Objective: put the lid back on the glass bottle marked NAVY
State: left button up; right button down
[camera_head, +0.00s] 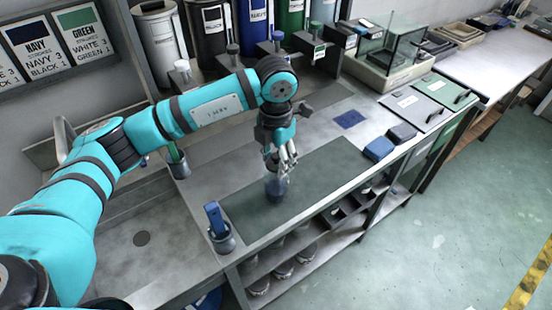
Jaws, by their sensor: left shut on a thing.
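A small glass bottle (275,190) with dark bluish contents stands on the dark mat (325,175) on the bench. Any mark on it is too small to read. My left gripper (281,167) reaches down right above the bottle's top, with its fingers closed. It is shut on what appears to be the lid, which the fingers mostly hide. I cannot tell whether the lid touches the bottle's neck. My right gripper is not in view.
A metal cup (222,237) with a blue-handled tool stands at the mat's near left corner. Blue and dark boxes (379,148) lie right of the mat. Large labelled canisters (213,30) line the back. The mat is otherwise clear.

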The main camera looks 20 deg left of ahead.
pick_arm(q)
jog(key=o, duration=0.9)
jog(key=shift+o, duration=0.3)
jog(key=o, duration=0.4)
jog(key=shift+r, duration=0.1)
jog(key=shift+r+p, duration=1.75)
jog(key=shift+r, duration=1.7)
